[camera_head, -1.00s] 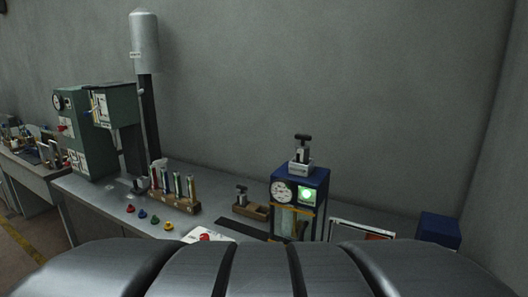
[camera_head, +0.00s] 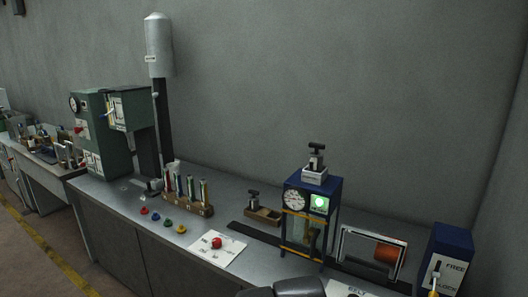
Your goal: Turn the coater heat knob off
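No knob in view is legibly marked as the coater heat knob. A red knob (camera_head: 216,242) sits on a white labelled plate (camera_head: 222,254) at the front of the bench. A green machine (camera_head: 98,135) at the left has a gauge and a small red part (camera_head: 80,130) on its side. A blue-framed device (camera_head: 311,222) right of centre carries a round gauge and a lit green lamp (camera_head: 320,203). My gripper's fingers do not show. A dark rounded part of my arm (camera_head: 290,288) shows at the bottom edge.
The grey bench (camera_head: 130,192) runs along the wall. Several coloured knobs (camera_head: 155,219) line its front left, before a wooden rack of tubes (camera_head: 188,200). A framed panel with an orange roll (camera_head: 385,252) and a blue box (camera_head: 445,258) stand at the right.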

